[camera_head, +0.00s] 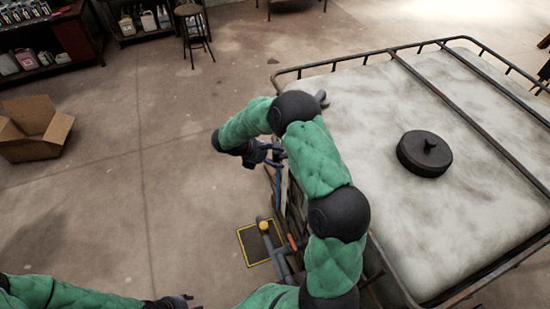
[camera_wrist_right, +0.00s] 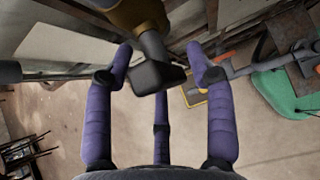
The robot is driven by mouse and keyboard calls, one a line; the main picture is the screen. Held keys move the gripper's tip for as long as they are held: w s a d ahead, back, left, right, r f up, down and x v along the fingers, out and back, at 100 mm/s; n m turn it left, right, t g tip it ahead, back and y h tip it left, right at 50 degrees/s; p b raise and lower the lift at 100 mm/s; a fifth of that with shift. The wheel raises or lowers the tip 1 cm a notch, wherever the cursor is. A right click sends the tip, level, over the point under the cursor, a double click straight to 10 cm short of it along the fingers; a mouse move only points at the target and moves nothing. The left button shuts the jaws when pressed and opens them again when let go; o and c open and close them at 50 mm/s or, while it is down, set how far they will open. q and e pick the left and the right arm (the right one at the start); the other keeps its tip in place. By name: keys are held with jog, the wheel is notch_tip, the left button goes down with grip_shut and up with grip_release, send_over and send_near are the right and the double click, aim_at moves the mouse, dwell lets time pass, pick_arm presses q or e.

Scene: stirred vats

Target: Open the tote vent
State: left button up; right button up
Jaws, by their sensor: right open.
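The tote (camera_head: 370,130) is a pale, caged tank at the right of the head view, with a black round lid (camera_head: 425,153) with a knob on top. I cannot tell for sure which part is the vent. My right gripper (camera_head: 268,153) is beside the tote's near left side. In the wrist view, its purple fingers are spread around a black handle-like block (camera_wrist_right: 157,76) on a stem below a brownish-yellow round body (camera_wrist_right: 128,14). I see no clear grip on the block. My left gripper (camera_head: 178,301) is at the bottom edge, apart from the tote; its jaws are unclear.
Pipework with a yellow knob (camera_head: 264,225) and an orange handle (camera_head: 292,241) stands low by the tote, near a yellow-edged floor square (camera_head: 243,246). An open cardboard box (camera_head: 34,128) and a stool (camera_head: 190,12) are further off.

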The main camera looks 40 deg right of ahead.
jog(key=v, duration=1.1)
jog(key=shift+a+r, duration=0.25)
jog(key=shift+r, duration=0.05)
jog(key=s+a+f+m+t+y+b, duration=0.1)
jog(key=s+a+f+m+y+b, duration=0.3)
jog(key=f, duration=1)
jog(key=s+a+f+m+t+y+b, duration=0.1)
jog(key=s+a+f+m+y+b, duration=0.3)
jog(key=f, duration=1.1)
jog(key=s+a+f+m+t+y+b, duration=0.1)
jog(key=s+a+f+m+y+b, duration=0.3)
jog(key=s+a+f+m+b, duration=0.5)
jog(key=s+a+f, duration=0.4)
jog(key=a+f, duration=0.1)
jog(key=f, duration=0.1)
jog(key=shift+s+a+f+y, duration=0.25)
jog(key=shift+s+a+y, duration=0.05)
jog(key=shift+s+a, duration=0.1)
